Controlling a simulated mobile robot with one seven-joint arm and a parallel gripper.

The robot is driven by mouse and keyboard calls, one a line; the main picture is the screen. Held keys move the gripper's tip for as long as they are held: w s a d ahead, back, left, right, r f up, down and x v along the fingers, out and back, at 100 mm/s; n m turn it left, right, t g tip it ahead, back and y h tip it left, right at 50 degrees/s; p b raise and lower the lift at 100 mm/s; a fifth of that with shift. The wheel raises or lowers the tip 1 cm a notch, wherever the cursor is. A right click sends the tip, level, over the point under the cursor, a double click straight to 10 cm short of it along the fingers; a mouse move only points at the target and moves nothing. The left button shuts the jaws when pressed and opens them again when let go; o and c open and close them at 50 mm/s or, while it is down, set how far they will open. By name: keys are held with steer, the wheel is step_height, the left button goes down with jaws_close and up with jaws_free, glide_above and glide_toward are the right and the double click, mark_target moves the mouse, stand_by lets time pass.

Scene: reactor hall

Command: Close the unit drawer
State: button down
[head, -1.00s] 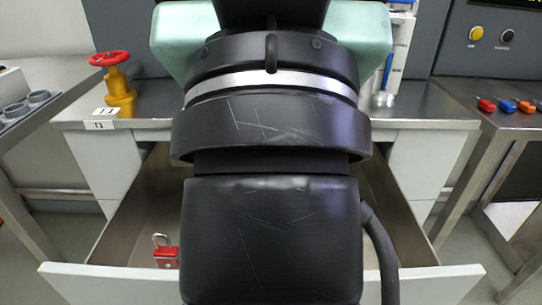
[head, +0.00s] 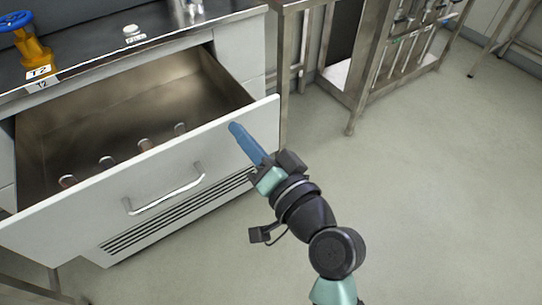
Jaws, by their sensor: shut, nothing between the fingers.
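The unit drawer (head: 110,209) stands pulled open under the bench. Its white front has a curved metal handle (head: 165,196) at the middle and dark vent slots below. Several small metal cylinders (head: 107,163) show inside the drawer (head: 130,105), near its front. My gripper (head: 238,129) has blue fingers, closed together and empty. It is at the right end of the drawer front, on its outer side, with the tips near the upper edge. I cannot tell whether the tips touch the panel. The handle is to the left of the gripper and free.
A yellow valve with a blue handwheel (head: 17,20) and a T2 label (head: 40,72) stand on the dark bench top (head: 90,45). A steel table (head: 284,70) and a rack (head: 410,45) are behind on the right. The floor (head: 440,190) at right is clear.

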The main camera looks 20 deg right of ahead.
steer(key=s+d+f+m+p, duration=0.3)
steer(key=s+f+m, duration=0.2)
steer(key=s+f, duration=0.15)
steer(key=m, duration=0.3)
glide_toward(238, 147)
steer(key=p+x, duration=0.1)
steer(key=x, duration=0.6)
steer(key=shift+a, duration=0.1)
